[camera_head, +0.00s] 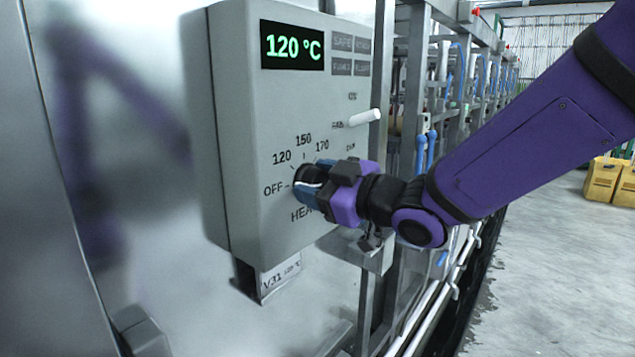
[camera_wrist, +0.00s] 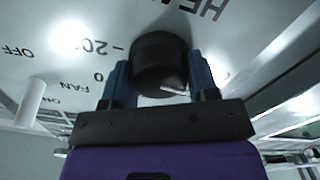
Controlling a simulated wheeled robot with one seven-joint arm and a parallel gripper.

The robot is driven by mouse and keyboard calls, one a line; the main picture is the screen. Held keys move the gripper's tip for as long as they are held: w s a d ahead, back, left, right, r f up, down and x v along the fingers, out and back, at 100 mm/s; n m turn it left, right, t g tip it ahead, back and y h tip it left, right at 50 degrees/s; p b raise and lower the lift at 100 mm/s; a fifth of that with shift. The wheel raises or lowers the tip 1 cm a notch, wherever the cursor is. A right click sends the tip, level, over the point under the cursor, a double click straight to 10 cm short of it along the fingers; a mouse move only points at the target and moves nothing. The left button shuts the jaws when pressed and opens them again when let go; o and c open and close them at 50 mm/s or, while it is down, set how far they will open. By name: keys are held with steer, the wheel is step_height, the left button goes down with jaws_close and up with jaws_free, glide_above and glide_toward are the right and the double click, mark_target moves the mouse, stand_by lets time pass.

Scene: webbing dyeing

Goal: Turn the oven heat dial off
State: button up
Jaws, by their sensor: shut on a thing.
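The heat dial (camera_head: 307,173) is a round black knob low on the front of a grey control box (camera_head: 225,130). Printed marks OFF, 120, 150 and 170 run around it, with HEAT partly covered below. The green display (camera_head: 291,46) reads 120 °C. My gripper (camera_wrist: 158,78) is shut on the dial, with one blue finger on each side of the black knob (camera_wrist: 160,55) in the wrist view. A white pointer line shows on the dial, but its exact setting is hard to tell behind my fingers.
A white fan lever (camera_head: 362,118) sticks out above the dial, close to my wrist; it also shows at the left in the wrist view (camera_wrist: 30,103). Metal frames and pipes stand behind the box. Yellow boxes (camera_head: 604,180) sit on the open floor at right.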

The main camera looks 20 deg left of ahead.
steer(key=shift+n, duration=0.6)
steer(key=o, duration=0.9)
steer(key=shift+d, duration=0.15)
steer(key=v, duration=1)
steer(key=shift+s+d, duration=0.2)
steer(key=shift+d, duration=0.05)
steer(key=shift+w+d, duration=0.1)
